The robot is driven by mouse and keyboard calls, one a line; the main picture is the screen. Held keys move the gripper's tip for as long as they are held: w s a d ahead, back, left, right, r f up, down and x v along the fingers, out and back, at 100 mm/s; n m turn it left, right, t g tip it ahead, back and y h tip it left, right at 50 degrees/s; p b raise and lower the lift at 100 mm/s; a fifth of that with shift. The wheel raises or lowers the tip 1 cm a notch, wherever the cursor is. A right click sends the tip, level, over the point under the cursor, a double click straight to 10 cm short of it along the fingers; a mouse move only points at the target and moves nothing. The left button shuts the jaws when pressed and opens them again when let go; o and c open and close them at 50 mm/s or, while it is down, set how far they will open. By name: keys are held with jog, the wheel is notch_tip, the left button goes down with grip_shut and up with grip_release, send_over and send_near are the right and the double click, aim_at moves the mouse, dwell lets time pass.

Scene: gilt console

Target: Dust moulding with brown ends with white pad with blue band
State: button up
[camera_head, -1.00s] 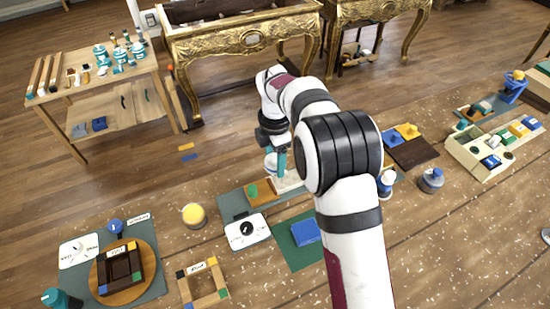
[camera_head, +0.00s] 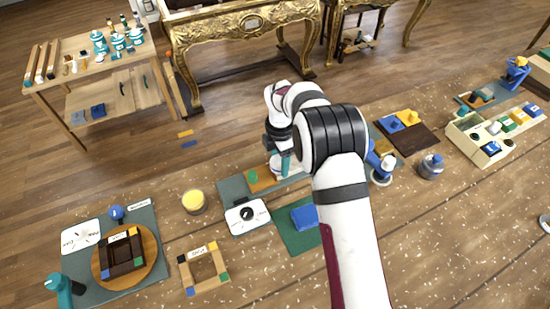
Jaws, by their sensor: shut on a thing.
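My gripper (camera_head: 284,158), with teal fingers, points down at the far edge of the bench, partly hidden by my own arm. It is shut on a small whitish thing (camera_head: 275,168), which appears to be the white pad; its blue band is not clear at this size. Just below lies a piece with a brown end (camera_head: 264,182), apparently the moulding, on a grey-green mat (camera_head: 230,190). Its right part is hidden behind my gripper and arm. I cannot tell whether the pad touches it. A green knob or block (camera_head: 252,176) sits at its left end.
A white dial card (camera_head: 247,215) and a blue block (camera_head: 304,217) on a green mat are in front. A yellow-topped jar (camera_head: 194,201) and a small frame (camera_head: 204,269) stand left. A grey jar (camera_head: 430,167) and a compartment tray (camera_head: 493,135) stand right.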

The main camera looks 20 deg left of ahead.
jog(key=shift+w+d, duration=2.45)
jog(key=shift+s+a, duration=2.9)
jog(key=shift+s, duration=0.05)
jog(key=shift+w+d, duration=2.6)
jog(key=shift+w, duration=0.05)
jog(key=shift+w+d, duration=0.2)
jog(key=shift+d, duration=0.05)
jog(key=shift+s+a, duration=2.8)
jog(key=shift+s, duration=0.05)
jog(key=shift+w+d, duration=2.95)
notch_tip(320, 180, up, 8)
jog(key=shift+f, duration=0.15)
